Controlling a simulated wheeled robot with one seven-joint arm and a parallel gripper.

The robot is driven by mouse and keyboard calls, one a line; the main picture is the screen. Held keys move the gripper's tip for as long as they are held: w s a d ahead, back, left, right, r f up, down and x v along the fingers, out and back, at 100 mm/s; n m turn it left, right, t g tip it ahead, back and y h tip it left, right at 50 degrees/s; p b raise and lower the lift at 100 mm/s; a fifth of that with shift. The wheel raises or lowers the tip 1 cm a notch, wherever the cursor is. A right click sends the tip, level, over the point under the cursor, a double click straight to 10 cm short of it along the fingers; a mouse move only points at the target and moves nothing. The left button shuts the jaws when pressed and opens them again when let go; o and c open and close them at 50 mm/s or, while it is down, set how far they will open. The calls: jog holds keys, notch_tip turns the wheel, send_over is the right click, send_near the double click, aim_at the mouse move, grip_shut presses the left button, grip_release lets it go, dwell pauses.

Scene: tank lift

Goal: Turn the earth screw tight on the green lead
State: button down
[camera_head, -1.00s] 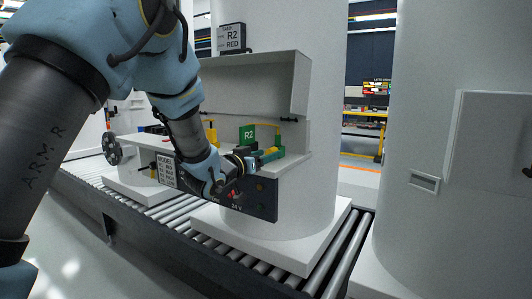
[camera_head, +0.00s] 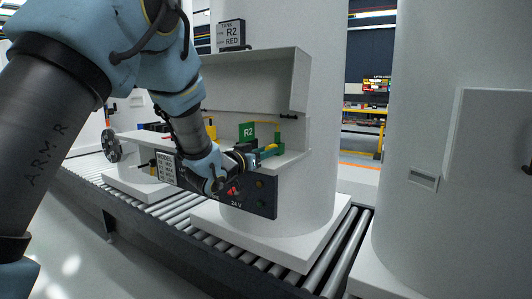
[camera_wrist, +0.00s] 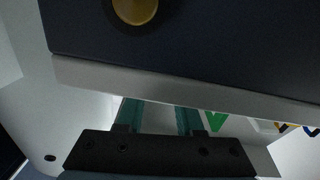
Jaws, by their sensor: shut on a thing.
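My gripper (camera_head: 264,153) reaches over the small shelf on the tank, near its right end, in the head view. Its fingertips are at a green fitting (camera_head: 277,149) below the R2 card. In the wrist view the two teal fingers (camera_wrist: 157,108) stand a little apart, and their tips pass behind the shelf edge. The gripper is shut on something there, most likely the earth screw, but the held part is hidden. I cannot make out the screw's head or the green lead's end. A small green piece (camera_wrist: 214,120) shows right of the fingers.
The shelf's front carries a dark panel (camera_head: 262,205) marked 24 V, close below my wrist. A brass knob (camera_wrist: 135,8) shows on a dark face in the wrist view. A hood (camera_head: 255,80) overhangs the shelf. Another white tank (camera_head: 440,240) stands right.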

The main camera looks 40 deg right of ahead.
jog(key=m+b, duration=0.2)
jog(key=b, duration=0.1)
jog(key=shift+f, duration=0.3)
jog(key=shift+m+b, duration=0.8)
jog(key=shift+b, duration=0.25)
jog(key=shift+r+m, duration=0.25)
jog(key=shift+m, duration=0.25)
jog(key=c, duration=0.6)
grip_release()
jog(key=shift+o, duration=0.2)
jog(key=b+v, duration=0.2)
jog(key=v, duration=0.9)
